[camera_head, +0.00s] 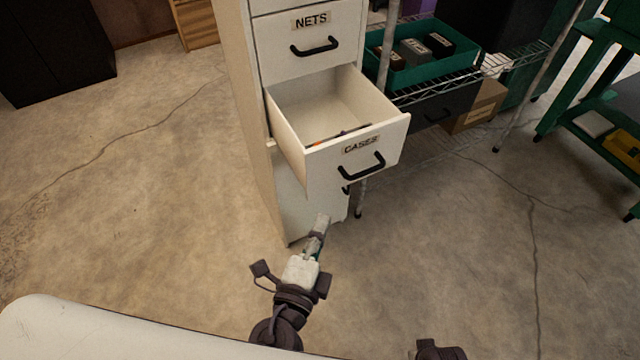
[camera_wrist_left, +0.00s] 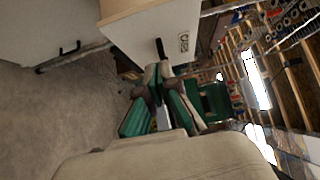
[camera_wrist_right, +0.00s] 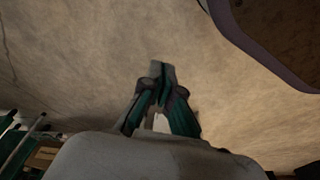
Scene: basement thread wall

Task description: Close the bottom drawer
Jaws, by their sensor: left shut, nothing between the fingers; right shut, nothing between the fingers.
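A white drawer labelled CASES (camera_head: 358,165) is pulled well out of the white cabinet (camera_head: 248,90), with small coloured items partly visible inside. Below it a lower cabinet front (camera_head: 300,195) looks flush; its handle is mostly hidden by the open drawer. My left gripper (camera_head: 321,222) is shut and empty, below the CASES drawer in the head view and in front of the lower front. In the left wrist view the labelled drawer (camera_wrist_left: 135,32) and its black handle appear just beyond the fingertips; contact cannot be told. My right gripper (camera_wrist_right: 162,78) is shut and empty over bare floor.
The NETS drawer (camera_head: 310,40) above is shut. A green cart (camera_head: 600,80) is at far right. The floor left of the cabinet is clear.

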